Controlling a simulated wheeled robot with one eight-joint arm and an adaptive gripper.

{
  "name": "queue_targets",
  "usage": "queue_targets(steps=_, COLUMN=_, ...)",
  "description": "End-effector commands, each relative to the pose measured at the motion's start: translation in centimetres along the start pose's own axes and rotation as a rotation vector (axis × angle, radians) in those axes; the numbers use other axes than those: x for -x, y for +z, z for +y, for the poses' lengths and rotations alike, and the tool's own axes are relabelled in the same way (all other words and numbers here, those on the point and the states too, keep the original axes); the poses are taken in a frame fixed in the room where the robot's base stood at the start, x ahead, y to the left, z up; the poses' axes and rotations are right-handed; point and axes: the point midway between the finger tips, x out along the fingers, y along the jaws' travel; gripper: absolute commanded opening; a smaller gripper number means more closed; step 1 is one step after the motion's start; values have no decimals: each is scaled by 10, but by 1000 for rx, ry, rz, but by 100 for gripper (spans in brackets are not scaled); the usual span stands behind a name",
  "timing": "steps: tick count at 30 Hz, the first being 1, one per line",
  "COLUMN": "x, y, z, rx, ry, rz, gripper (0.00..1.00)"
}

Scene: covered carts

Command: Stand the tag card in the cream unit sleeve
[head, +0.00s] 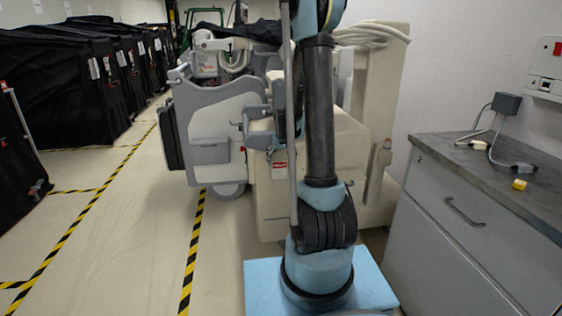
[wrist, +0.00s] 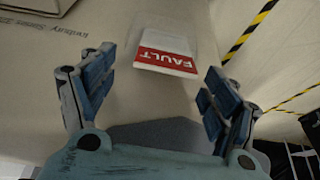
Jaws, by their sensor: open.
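The tag card (wrist: 166,58), white with a red band reading FAULT, shows in the wrist view against the cream unit (wrist: 215,12). A pale, see-through sleeve (wrist: 197,30) seems to surround it, and the card appears to sit in it. My gripper (wrist: 160,62) is open, with one finger on each side of the card and visible gaps to both. In the head view the cream unit (head: 305,205) stands ahead behind my arm. A small red-and-white patch (head: 279,170) shows on its front; it is likely the card. I cannot clearly make out my fingers there.
A grey cabinet (head: 455,240) with a worn top stands close on the right. A small yellow object (head: 519,184) and a cabled adapter (head: 506,104) are there. Black covered carts (head: 70,80) line the left. The floor (head: 120,240) between striped lines is clear.

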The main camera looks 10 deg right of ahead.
Motion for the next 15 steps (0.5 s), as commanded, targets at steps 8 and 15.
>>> queue_targets(steps=8, x=15, y=0, z=0, rx=0, ry=0, rz=0, gripper=80)
queue_targets(steps=15, x=42, y=0, z=0, rx=0, ry=0, rz=0, gripper=80)
